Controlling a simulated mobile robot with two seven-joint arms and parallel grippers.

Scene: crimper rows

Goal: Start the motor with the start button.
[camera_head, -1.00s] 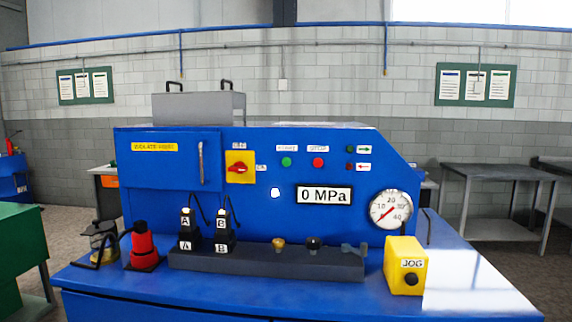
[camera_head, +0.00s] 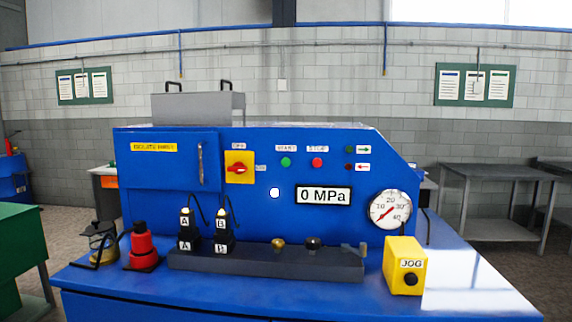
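The blue machine (camera_head: 160,230) stands in front of me with its control panel facing me. The green start button (camera_head: 286,162) sits under a label that reads START, though small and blurred. A red button (camera_head: 317,163) sits just right of it under a STOP label. A red rotary switch on a yellow plate (camera_head: 239,167) is to the left. The display (camera_head: 324,195) reads 0 MPa, and the round gauge (camera_head: 390,209) is at the right of the panel. Neither of my grippers shows in the head view.
A yellow JOG box (camera_head: 405,266) stands on the blue bench's right side. A dark rail (camera_head: 265,262) with connectors A and B and several knobs lies before the panel. A red tool (camera_head: 142,246) stands at left. The space before the start button looks clear.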

